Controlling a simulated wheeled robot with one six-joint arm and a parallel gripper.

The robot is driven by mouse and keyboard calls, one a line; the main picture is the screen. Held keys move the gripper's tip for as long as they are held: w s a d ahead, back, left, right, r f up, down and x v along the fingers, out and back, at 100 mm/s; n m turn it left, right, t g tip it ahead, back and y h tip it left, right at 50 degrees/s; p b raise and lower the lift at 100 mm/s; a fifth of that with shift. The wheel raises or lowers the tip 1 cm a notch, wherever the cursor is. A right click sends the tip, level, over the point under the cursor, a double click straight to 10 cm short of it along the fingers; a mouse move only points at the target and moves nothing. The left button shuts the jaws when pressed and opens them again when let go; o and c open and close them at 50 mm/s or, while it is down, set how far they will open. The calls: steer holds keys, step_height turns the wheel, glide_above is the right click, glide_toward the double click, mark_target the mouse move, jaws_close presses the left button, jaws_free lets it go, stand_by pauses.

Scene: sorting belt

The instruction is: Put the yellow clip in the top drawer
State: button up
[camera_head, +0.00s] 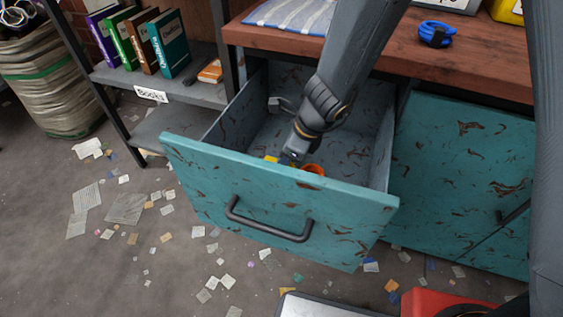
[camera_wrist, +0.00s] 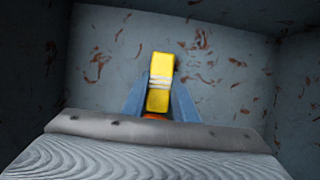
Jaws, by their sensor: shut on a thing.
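The yellow clip (camera_wrist: 160,82) is between the two fingers of my gripper (camera_wrist: 160,98) in the wrist view, and my gripper is shut on it. In the head view a small yellow part of the clip (camera_head: 272,159) shows beside my gripper (camera_head: 287,160). The teal top drawer (camera_head: 280,202) is pulled open, and my gripper reaches down inside it, behind the front panel. An orange round thing (camera_head: 313,169) shows in the drawer just right of my gripper; its lower part is hidden by the front panel. Whether the clip touches the drawer floor I cannot tell.
The wooden worktop (camera_head: 460,62) overhangs the drawer's back. A blue coil (camera_head: 436,33) lies on it. A teal cabinet door (camera_head: 463,170) is at right. A bookshelf (camera_head: 190,92) with several books stands at left. Paper scraps litter the floor.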

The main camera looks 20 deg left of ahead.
steer(key=shift+f, duration=0.2)
steer(key=o, duration=1)
steer(key=shift+r, duration=0.1)
steer(key=shift+o, duration=0.2)
steer(key=s+d+r+n+p, duration=0.2)
steer(key=d+r+n+p, duration=0.15)
steer(key=r, duration=0.55)
steer(key=s+d+r+n+p, duration=0.2)
steer(key=d+r+n+p, duration=0.15)
steer(key=r, duration=0.55)
steer(key=s+d+r+n+h, duration=0.2)
steer(key=s+d+r+n, duration=0.3)
steer(key=d+n, duration=0.2)
steer(key=s+d+r+n+h, duration=0.2)
steer(key=s+d+r+n, duration=0.2)
steer(key=d+n, duration=0.4)
steer(key=shift+s+d+r+b, duration=0.3)
steer(key=shift+s+d+r, duration=0.05)
steer(key=shift+s, duration=0.5)
